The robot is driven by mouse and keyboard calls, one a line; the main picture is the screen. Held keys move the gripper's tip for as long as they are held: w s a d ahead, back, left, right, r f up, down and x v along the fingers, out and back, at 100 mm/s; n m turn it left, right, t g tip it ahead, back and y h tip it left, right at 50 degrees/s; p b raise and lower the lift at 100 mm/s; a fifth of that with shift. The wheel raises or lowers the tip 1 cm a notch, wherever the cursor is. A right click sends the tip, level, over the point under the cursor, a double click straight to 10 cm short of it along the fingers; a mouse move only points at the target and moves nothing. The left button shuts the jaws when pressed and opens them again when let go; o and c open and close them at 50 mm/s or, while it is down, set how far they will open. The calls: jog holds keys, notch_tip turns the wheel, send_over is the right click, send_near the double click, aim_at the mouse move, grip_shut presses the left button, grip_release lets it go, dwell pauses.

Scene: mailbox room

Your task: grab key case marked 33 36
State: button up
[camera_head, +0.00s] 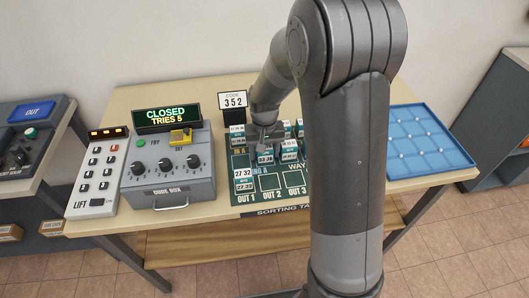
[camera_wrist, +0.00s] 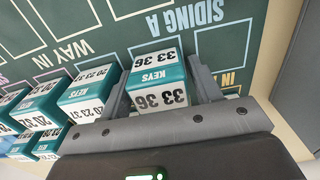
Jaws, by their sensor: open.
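The teal and white key case marked 33 36 (camera_wrist: 157,82) stands between the two fingers of my gripper (camera_wrist: 160,68) in the wrist view. Its KEYS label and number faces are toward the camera. The fingers are open, one on each side of the case; whether they touch it I cannot tell. In the head view my gripper (camera_head: 264,134) is low over the sorting board, with a case (camera_head: 265,154) just below it, its label too small to read surely. My arm hides part of the board.
Other cases, one marked 20 23 37 (camera_wrist: 90,90), stand close on the left in the wrist view. A case marked 27 32 (camera_head: 244,178) stands on the green sorting board (camera_head: 272,182). The code box (camera_head: 168,165) is left, a blue tray (camera_head: 428,142) right.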

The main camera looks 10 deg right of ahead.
jog(key=shift+f, duration=0.2)
jog(key=c, duration=0.8)
